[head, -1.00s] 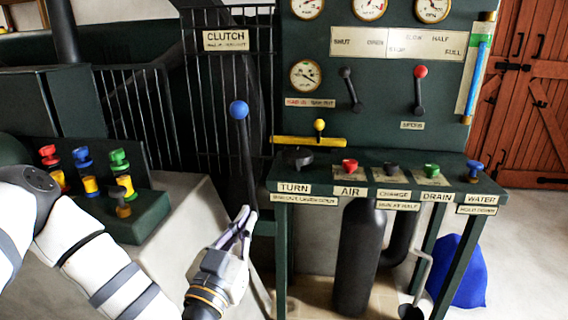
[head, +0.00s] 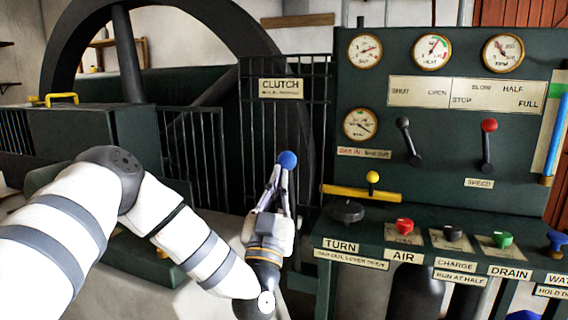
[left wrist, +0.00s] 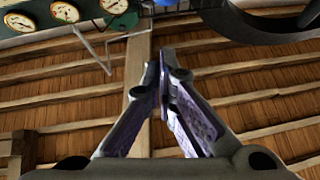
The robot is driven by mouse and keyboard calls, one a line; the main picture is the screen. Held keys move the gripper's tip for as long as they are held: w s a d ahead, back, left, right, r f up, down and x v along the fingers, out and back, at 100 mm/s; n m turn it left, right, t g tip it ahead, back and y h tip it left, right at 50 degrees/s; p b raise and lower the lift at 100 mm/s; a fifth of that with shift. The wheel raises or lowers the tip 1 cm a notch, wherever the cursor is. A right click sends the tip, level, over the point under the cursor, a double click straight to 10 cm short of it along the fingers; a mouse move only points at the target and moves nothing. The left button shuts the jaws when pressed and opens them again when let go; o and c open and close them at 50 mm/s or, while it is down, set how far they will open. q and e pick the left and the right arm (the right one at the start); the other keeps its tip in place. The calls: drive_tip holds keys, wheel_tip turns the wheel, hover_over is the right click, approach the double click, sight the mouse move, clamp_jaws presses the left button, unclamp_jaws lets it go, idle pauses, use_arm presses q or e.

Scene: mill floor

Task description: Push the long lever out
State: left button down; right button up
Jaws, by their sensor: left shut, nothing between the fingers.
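The long lever is topped by a blue knob (head: 287,160) and stands below the CLUTCH plate (head: 281,88) in the head view. My left gripper (head: 281,178) points up, with its fingertips just below the knob in the picture. The gripper and wrist hide most of the lever's shaft. I cannot tell whether the fingers touch the lever. My right gripper is not in view.
A dark barred fence (head: 190,150) and a large flywheel (head: 203,14) stand behind the lever. To the right is a green control panel with gauges, a red-knobbed speed lever (head: 488,145) and a yellow bar (head: 362,192). A shelf of coloured knobs juts out below it.

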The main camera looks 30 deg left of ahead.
use_arm(q)
drive_tip(key=w+a, duration=0.1)
drive_tip(key=w, duration=0.1)
drive_tip(key=w+a, duration=0.1)
drive_tip(key=w, duration=0.1)
drive_tip(key=w+a+r, duration=0.1)
drive_tip(key=w, duration=0.1)
drive_tip(key=shift+w+b, duration=0.3)
drive_tip(key=shift+b, duration=0.1)
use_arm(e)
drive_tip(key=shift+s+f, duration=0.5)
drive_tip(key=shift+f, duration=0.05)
